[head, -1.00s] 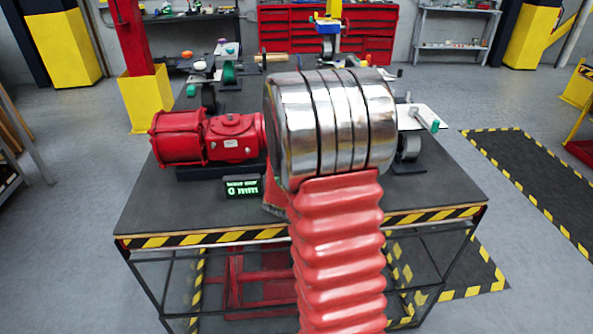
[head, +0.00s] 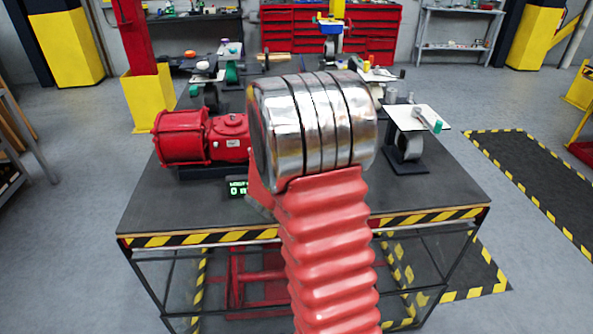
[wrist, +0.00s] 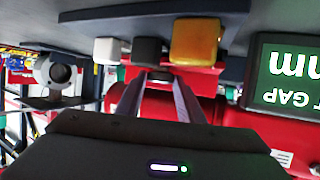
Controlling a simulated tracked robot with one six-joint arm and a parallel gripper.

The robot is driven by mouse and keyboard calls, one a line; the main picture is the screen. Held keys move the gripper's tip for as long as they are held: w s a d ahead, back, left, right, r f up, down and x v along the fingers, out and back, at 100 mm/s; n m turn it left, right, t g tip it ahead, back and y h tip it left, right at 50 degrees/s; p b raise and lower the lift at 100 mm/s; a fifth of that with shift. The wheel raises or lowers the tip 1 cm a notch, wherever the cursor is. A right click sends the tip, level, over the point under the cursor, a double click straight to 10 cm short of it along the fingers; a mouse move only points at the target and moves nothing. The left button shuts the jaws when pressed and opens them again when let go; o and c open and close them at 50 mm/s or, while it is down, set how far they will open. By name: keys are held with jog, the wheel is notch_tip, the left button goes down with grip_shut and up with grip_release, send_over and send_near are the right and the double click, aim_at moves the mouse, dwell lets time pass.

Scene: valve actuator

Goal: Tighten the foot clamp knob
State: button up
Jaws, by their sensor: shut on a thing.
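In the wrist view, the two fingers of my gripper (wrist: 158,80) reach up the picture and are shut on a small dark knob (wrist: 160,74), seen end-on and mostly hidden. A black block (wrist: 147,51) lies just beyond the fingertips, between a white block (wrist: 107,50) and a larger yellow block (wrist: 195,42). I cannot tell for sure how the knob joins the clamp. In the head view my own arm hides the gripper and the knob. The red valve actuator (head: 200,138) is left of my arm on the dark workbench (head: 165,205).
A gap display (head: 237,188) stands near the bench front, partly covered by my arm; it also shows upside down in the wrist view (wrist: 283,72). A stand with a white plate (head: 416,118) is at right. Several other fixtures stand farther back.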

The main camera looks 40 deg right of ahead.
jog(key=shift+s+d, duration=0.1)
jog(key=shift+d, duration=0.05)
jog(key=o, duration=1.1)
jog(key=shift+c, duration=0.2)
jog(key=v, duration=1.4)
jog(key=shift+f, duration=0.2)
